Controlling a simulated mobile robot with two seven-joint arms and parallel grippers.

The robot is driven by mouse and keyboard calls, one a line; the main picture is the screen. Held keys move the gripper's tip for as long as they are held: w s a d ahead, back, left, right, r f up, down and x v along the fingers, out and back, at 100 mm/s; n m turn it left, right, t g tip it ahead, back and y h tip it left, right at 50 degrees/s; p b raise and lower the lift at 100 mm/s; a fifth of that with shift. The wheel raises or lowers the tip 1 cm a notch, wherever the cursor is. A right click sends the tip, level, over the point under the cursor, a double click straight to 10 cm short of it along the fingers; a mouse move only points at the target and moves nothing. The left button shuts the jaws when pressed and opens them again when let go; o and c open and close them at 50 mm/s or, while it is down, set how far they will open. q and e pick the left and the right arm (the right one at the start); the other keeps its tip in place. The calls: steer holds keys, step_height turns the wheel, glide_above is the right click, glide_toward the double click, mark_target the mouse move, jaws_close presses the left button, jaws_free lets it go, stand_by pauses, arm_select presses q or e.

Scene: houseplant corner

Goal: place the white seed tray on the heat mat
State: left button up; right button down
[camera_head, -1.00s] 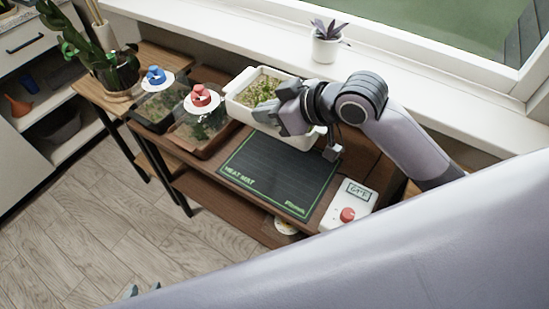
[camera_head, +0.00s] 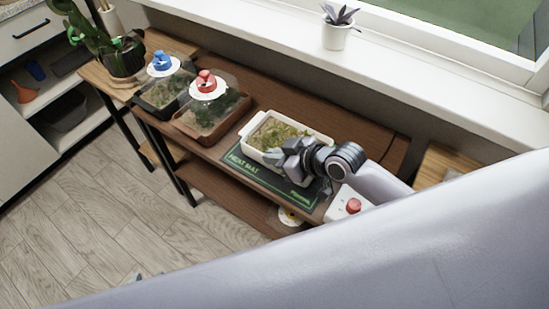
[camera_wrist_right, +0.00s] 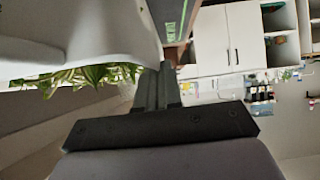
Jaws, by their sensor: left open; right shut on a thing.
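The white seed tray (camera_head: 249,151), filled with green seedlings, is over the back part of the dark heat mat (camera_head: 232,173) on the wooden bench. The mat's front strip with green lettering shows in front of it. I cannot tell whether the tray rests on the mat or hangs just above it. My right gripper (camera_head: 280,158) is shut on the tray's near side. In the right wrist view the tray wall (camera_wrist_right: 85,28) fills the upper left, beside the gripper fingers (camera_wrist_right: 157,88). My left gripper (camera_head: 148,277) is open, with only its tips showing at the bottom.
A controller with a red knob (camera_head: 353,206) sits right of the mat. A red-topped covered tray (camera_head: 212,120) and a blue-topped one (camera_head: 160,98) stand to the left. A potted purple plant (camera_head: 335,36) is on the windowsill. The bench behind the tray is clear.

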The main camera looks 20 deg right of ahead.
steer(key=shift+f, duration=0.25)
steer(key=shift+f, duration=0.15)
steer(key=c, duration=1.3)
jaws_free()
steer(key=p+v, duration=0.1)
steer(key=v, duration=1.1)
steer(key=shift+a, duration=0.1)
